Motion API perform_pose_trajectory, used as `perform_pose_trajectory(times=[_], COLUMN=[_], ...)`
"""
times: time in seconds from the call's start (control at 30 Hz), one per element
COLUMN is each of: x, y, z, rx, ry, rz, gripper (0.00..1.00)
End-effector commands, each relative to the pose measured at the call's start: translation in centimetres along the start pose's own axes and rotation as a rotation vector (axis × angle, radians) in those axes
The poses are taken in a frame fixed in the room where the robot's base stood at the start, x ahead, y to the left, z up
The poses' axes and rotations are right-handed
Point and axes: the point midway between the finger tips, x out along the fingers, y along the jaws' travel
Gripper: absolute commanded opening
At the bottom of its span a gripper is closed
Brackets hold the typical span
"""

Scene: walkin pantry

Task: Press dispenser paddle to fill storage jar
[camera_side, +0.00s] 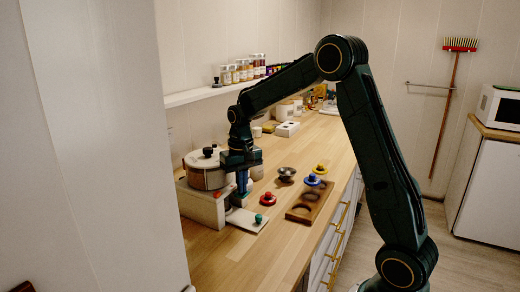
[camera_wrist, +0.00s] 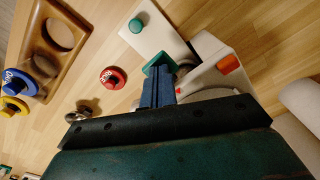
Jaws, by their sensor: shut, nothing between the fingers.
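The dispenser has a copper-coloured drum (camera_side: 205,178) with a pale lid and black knob, on a white base (camera_side: 200,207) at the left of the counter. Its white housing (camera_wrist: 210,50) shows in the wrist view with an orange block (camera_wrist: 229,64) on it. My gripper (camera_side: 242,192) points down just in front of the drum, above a white plate. In the wrist view its blue fingers (camera_wrist: 158,88) are together and empty, with a green part at their tips. I cannot tell whether they touch the dispenser. The paddle and a storage jar cannot be clearly made out.
The white plate (camera_side: 244,222) carries a green knob (camera_side: 258,218). Front counter is clear.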

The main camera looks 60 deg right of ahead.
Motion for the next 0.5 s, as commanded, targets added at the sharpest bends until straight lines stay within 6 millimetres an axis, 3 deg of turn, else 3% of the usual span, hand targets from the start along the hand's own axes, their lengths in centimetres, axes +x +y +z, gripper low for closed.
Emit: perform_pose_trajectory(times=[0.17, 0.5], x=[0.1, -2.0], y=[0.0, 0.0], z=[0.3, 0.1], rx=[-0.002, -0.001], ry=[-0.017, -0.008], rz=[0.003, 0.001], gripper=[0.00, 0.00])
